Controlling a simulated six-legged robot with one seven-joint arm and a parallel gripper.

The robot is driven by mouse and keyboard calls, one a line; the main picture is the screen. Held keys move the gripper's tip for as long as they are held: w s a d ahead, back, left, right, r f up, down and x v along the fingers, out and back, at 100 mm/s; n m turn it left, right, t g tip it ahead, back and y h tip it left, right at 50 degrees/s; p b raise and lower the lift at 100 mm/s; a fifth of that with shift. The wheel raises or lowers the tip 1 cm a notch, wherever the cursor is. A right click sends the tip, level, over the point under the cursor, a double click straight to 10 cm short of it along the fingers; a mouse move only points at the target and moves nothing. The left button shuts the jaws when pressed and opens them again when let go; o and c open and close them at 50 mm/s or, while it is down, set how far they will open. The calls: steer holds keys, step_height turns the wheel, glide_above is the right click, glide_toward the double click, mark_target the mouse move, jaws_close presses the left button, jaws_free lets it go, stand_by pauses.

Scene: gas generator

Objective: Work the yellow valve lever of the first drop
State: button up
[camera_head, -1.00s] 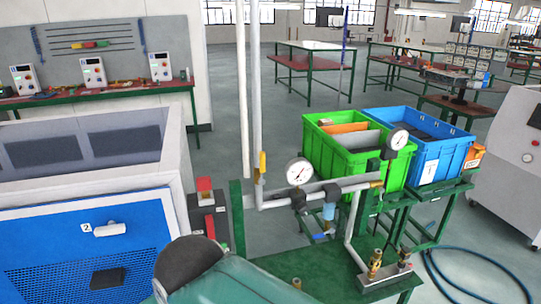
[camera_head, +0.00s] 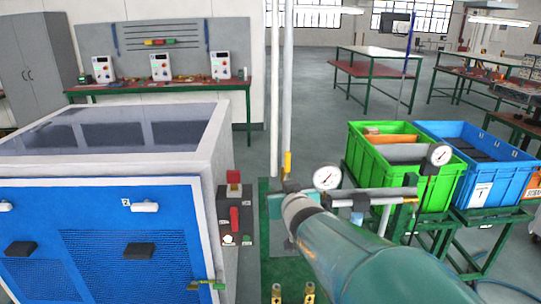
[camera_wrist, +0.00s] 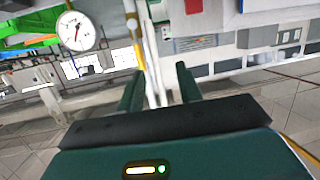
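The yellow valve lever (camera_head: 288,162) stands upright against the vertical white pipe (camera_head: 287,90) in the head view, just left of a round gauge (camera_head: 327,178). In the wrist view the yellow lever (camera_wrist: 140,56) lies along the pipe, near the fingertip on the left. My gripper (camera_wrist: 160,70) has its two dark green fingers apart, with nothing held between them. In the head view my arm reaches up to the pipework just below the lever and hides part of it. I cannot tell whether a finger touches the lever.
A blue-fronted machine (camera_head: 130,235) stands at left, with a dark switch box (camera_head: 235,215) bearing red parts beside it. A second gauge (camera_head: 440,154), a green crate (camera_head: 430,200) and a blue crate (camera_head: 492,185) are at right.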

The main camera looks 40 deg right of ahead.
mark_target(289, 157)
steer(key=shift+d+r+t, duration=0.55)
steer(key=shift+d+t, duration=1.05)
steer(key=shift+d, duration=1.65)
steer(key=x, duration=1.3)
steer(key=shift+s+d+r, duration=0.1)
steer(key=shift+d+r, duration=0.05)
steer(key=shift+r, duration=0.05)
steer(key=shift+c, duration=0.4)
jaws_close()
